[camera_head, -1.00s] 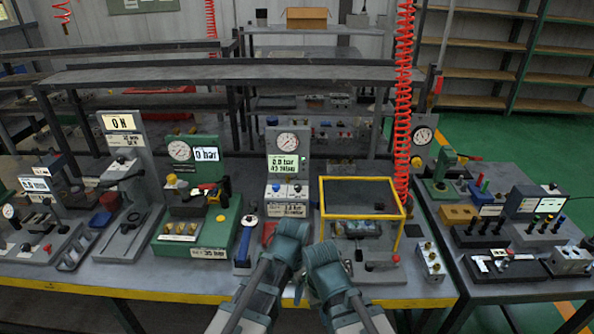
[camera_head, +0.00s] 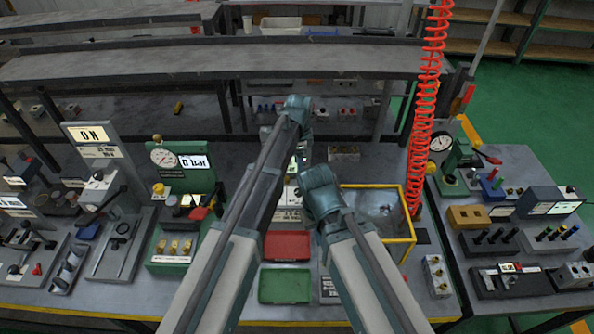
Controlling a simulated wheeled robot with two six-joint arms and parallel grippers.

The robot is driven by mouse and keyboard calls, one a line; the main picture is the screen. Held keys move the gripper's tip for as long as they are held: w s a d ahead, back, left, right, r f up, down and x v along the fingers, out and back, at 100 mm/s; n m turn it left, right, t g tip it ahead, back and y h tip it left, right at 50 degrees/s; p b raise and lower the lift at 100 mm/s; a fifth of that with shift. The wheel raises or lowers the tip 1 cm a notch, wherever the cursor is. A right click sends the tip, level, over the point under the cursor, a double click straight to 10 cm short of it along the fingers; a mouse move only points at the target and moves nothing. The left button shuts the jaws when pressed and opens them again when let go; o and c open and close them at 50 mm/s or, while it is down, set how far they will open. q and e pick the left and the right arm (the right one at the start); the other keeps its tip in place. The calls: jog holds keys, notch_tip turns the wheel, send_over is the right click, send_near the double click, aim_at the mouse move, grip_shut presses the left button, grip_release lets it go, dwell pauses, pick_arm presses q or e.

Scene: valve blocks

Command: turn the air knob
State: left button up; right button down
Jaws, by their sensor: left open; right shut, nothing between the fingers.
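The middle station stands mostly behind my arms, with a strip of its lit display (camera_head: 292,167) and part of its white valve block (camera_head: 287,198) showing. Its gauge is hidden behind my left arm. I cannot make out the air knob; it may be hidden there. My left gripper (camera_head: 297,104) is open, held high over the station, with its fingertips turned away from view. My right gripper (camera_head: 316,178) is shut and empty, lower and to the right, in front of the station's right side. I cannot tell whether either touches anything.
A yellow-framed box (camera_head: 377,208) stands close right of my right gripper, with a red coiled hose (camera_head: 427,110) behind it. A green gauge station (camera_head: 187,185) is to the left. A red tray (camera_head: 287,246) and a green tray (camera_head: 285,287) lie in front.

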aim_at(298, 191)
pick_arm(q)
jog(key=shift+w+r, duration=0.15)
jog(key=shift+w, duration=0.25)
notch_tip(298, 191, down, 14)
jog(key=b, duration=1.4)
jog(key=shift+r, duration=0.1)
grip_shut()
